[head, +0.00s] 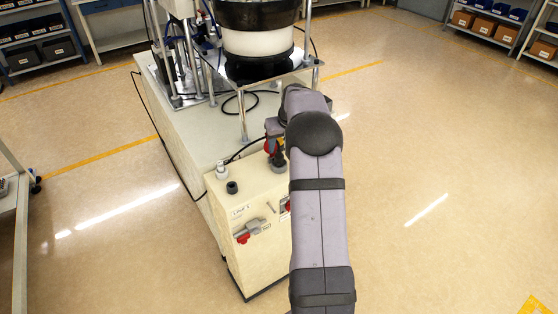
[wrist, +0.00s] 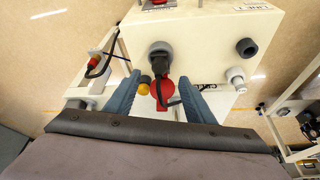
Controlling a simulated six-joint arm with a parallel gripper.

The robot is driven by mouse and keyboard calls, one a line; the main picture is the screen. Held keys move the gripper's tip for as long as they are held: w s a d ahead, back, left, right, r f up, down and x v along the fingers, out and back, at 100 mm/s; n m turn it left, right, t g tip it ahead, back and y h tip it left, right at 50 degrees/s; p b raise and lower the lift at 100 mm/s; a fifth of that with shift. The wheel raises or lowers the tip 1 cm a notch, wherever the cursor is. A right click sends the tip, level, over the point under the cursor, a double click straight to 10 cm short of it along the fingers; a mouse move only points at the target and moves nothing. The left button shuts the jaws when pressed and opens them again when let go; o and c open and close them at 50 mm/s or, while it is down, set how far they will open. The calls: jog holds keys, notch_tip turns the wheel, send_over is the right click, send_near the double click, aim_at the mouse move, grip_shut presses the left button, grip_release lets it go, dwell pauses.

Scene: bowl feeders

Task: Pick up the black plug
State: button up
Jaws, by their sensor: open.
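A black plug-like piece (wrist: 160,66) stands in a grey round collar (wrist: 160,48) on the pale machine cabinet in the wrist view. A red part (wrist: 165,92) and a thin black loop lie just below it in the picture. My gripper (wrist: 160,76) is open, with one blue finger on each side of the black piece and red part. I see gaps between the fingers and the black piece; whether the fingertips are level with it I cannot tell. In the head view a dark piece with red (head: 275,152) shows beside my arm, which hides most of the gripper.
On the cabinet top stand a dark round cap (head: 232,187) and a silver fitting (head: 221,170). A yellow button (wrist: 144,86) sits close to the left finger. The bowl feeder (head: 258,42) rises behind. Open floor lies to the right.

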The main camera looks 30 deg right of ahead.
aim_at(280, 152)
jog(key=shift+f, duration=0.1)
jog(key=shift+p+x, duration=0.45)
jog(key=shift+x, duration=0.55)
jog(key=shift+w+f, duration=0.1)
jog(key=shift+p+x, duration=1.35)
jog(key=shift+x, duration=1.05)
jog(key=shift+w, duration=0.15)
jog(key=shift+d, duration=0.1)
grip_shut()
